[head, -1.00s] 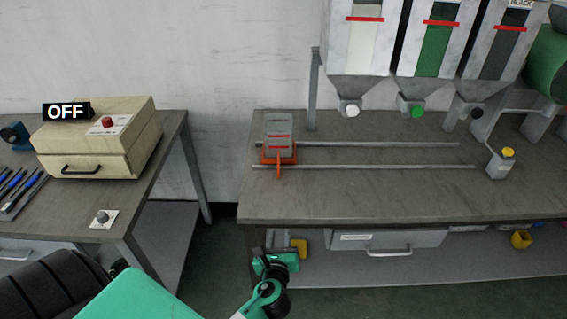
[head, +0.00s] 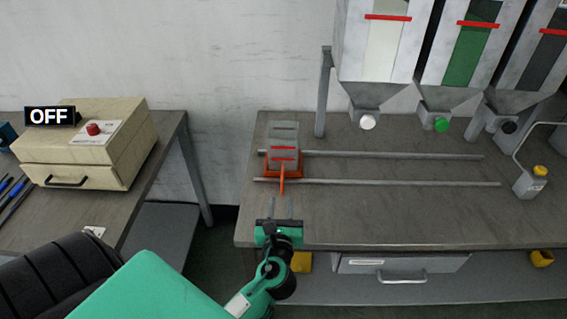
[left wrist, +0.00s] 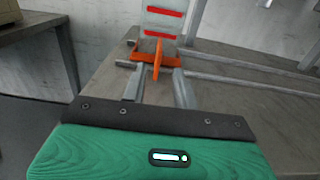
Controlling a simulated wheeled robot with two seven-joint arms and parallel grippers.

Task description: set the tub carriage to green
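The tub carriage (head: 284,170) is an orange base on two grey rails, with an upright orange handle (head: 282,180) at its front. A grey tub with red lines (head: 284,142) stands on it, at the left end of the rails. The green hopper (head: 467,55) with its green knob (head: 441,124) is farther right. My left gripper (head: 280,207) is open just in front of the carriage. In the left wrist view its two fingers (left wrist: 160,88) point at the orange handle (left wrist: 157,58), which stands between and beyond their tips. My right gripper is out of view.
A hopper with a white knob (head: 367,122) and a dark one (head: 541,60) flank the green hopper. A yellow-topped grey block (head: 531,182) stands right of the rails (head: 400,183). A beige box marked OFF (head: 85,145) sits on the left bench. The bench front (head: 400,240) is clear.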

